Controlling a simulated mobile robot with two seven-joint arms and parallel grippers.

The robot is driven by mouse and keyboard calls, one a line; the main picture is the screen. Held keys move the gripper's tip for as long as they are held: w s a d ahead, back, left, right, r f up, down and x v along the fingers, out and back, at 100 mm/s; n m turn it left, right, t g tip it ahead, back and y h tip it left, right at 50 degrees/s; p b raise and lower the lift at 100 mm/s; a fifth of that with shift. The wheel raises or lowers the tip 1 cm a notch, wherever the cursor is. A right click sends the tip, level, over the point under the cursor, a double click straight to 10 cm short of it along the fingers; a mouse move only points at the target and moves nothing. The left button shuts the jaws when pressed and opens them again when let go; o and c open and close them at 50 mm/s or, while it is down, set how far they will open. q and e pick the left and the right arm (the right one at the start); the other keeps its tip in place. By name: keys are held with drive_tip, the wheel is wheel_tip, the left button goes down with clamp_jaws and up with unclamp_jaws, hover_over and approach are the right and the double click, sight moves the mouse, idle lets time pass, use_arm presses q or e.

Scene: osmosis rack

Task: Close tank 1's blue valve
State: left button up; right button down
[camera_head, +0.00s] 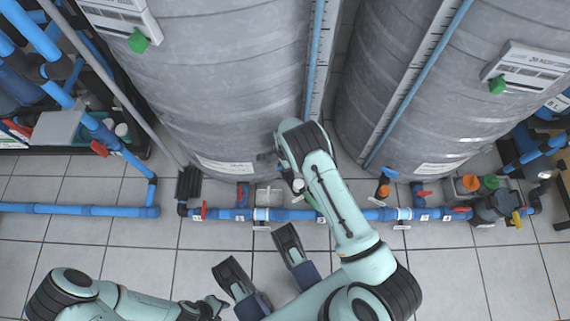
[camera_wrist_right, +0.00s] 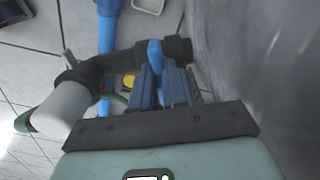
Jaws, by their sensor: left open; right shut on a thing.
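Two big grey tanks stand at the back, a left tank (camera_head: 225,95) and a right tank (camera_head: 415,90); I cannot read a tank number on them. In the right wrist view, my right gripper (camera_wrist_right: 158,84) is shut on a blue valve handle (camera_wrist_right: 154,58) at a dark pipe fitting (camera_wrist_right: 178,48). The handle stands between the two blue fingers. My left gripper (camera_head: 262,254) is open and empty, above the floor in front of the pipe.
A blue pipe (camera_head: 300,215) with red-handled valves (camera_head: 204,210) runs along the floor before the tanks. Orange and green caps (camera_head: 490,182) sit on a fitting at the right. More blue pipes (camera_head: 85,211) fill the left. The tiled floor (camera_head: 470,270) in front is clear.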

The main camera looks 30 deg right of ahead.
drive_tip(key=shift+s+a+f, duration=0.1)
drive_tip(key=shift+s+f, duration=0.05)
drive_tip(key=shift+f, duration=0.05)
drive_tip(key=c, duration=1.1)
unclamp_jaws()
drive_tip(key=shift+c, duration=0.2)
drive_tip(key=shift+r, duration=0.2)
use_arm(q)
drive_tip(key=w+d+r+t+p, duration=0.1)
drive_tip(key=w+r+t+p, duration=0.2)
drive_tip(key=w, duration=0.5)
wheel_tip(320, 180, up, 2)
drive_tip(key=shift+w+r+m+p, duration=0.15)
drive_tip(key=shift+m+p, duration=0.15)
drive_tip(key=shift+p, duration=0.35)
use_arm(e)
wheel_tip(320, 180, up, 13)
